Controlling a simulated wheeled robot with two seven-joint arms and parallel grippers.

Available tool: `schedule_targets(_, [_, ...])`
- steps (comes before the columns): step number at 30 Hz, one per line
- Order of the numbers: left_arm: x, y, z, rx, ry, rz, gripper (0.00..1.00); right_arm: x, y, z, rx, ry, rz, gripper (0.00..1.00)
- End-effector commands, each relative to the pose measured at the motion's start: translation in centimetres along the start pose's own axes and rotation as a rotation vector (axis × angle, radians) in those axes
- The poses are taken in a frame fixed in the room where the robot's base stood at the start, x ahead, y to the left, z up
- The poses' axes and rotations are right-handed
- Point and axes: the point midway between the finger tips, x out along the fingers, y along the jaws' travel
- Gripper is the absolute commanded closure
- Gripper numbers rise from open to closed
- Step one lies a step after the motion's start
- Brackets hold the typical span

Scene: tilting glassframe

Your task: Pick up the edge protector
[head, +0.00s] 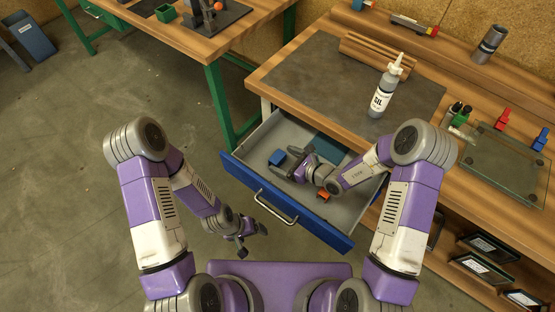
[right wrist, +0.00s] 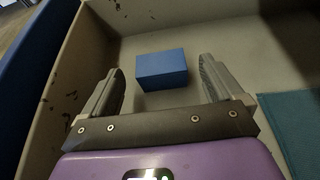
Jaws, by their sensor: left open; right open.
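A small blue block (head: 277,157), which I take to be the edge protector, lies on the floor of the open drawer (head: 343,214). In the right wrist view the blue block (right wrist: 162,70) is between and slightly beyond the fingers of my right gripper (right wrist: 160,75), with gaps on both sides. In the head view my right gripper (head: 296,165) is open inside the drawer, just right of the block, not holding it. My left gripper (head: 254,243) is open and empty, outside the drawer in front of its left part.
The drawer also holds an orange piece (head: 323,195) and a teal piece (head: 329,148). Drawer walls surround my right gripper. Above, the workbench has a grey mat (head: 320,75), an oil bottle (head: 384,93) and a glass pane (head: 500,160).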

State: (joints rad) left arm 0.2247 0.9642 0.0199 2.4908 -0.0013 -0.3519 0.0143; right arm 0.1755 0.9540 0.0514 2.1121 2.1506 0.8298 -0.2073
Motion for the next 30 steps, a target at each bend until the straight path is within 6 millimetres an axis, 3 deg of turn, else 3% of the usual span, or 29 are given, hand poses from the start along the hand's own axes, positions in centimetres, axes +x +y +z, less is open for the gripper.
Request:
schedule_targets(6, [0.8, -0.3, 0.0, 0.0, 0.0, 0.0, 0.16, 2.7, 0.0, 0.0, -0.001, -0.001, 0.0, 0.06])
schedule_targets(14, [0.8, -0.3, 0.0, 0.0, 0.0, 0.0, 0.16, 2.9, -0.1, 0.1, 0.0, 0.0, 0.0, 0.06])
schedule_targets(24, [0.8, -0.3, 0.0, 0.0, 0.0, 0.0, 0.16, 2.9, -0.1, 0.1, 0.0, 0.0, 0.0, 0.58])
schedule_targets(30, [0.8, -0.3, 0.0, 0.0, 0.0, 0.0, 0.16, 2.9, -0.1, 0.1, 0.0, 0.0, 0.0, 0.61])
